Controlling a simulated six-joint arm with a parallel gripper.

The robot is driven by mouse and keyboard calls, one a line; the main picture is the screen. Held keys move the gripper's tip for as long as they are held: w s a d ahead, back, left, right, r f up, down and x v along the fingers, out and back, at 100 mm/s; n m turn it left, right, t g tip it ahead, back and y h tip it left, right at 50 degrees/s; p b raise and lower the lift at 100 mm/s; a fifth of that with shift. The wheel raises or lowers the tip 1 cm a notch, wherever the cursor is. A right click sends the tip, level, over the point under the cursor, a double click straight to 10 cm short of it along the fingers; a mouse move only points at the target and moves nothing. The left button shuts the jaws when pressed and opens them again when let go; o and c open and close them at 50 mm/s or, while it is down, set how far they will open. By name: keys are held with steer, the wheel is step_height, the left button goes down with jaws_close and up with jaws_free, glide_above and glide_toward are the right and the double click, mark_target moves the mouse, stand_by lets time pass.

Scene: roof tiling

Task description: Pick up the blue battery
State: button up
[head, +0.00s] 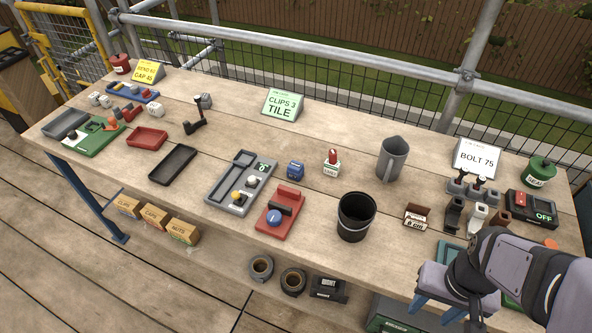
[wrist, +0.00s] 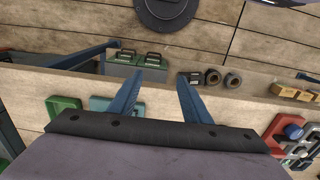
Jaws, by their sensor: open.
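A small blue block that looks like the blue battery (head: 295,170) stands on the table in the head view, between the grey tray and the white-and-red item. I cannot make it out in the wrist view. My gripper (head: 432,312) is at the table's front edge, far to the right of the battery and nearer the camera. In the wrist view my gripper (wrist: 156,77) shows two blue fingers spread apart with nothing between them.
A red tray with a blue knob (head: 283,210) lies in front of the battery. A grey tray (head: 238,184) is to its left.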

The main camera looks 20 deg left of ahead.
steer(key=shift+o, duration=1)
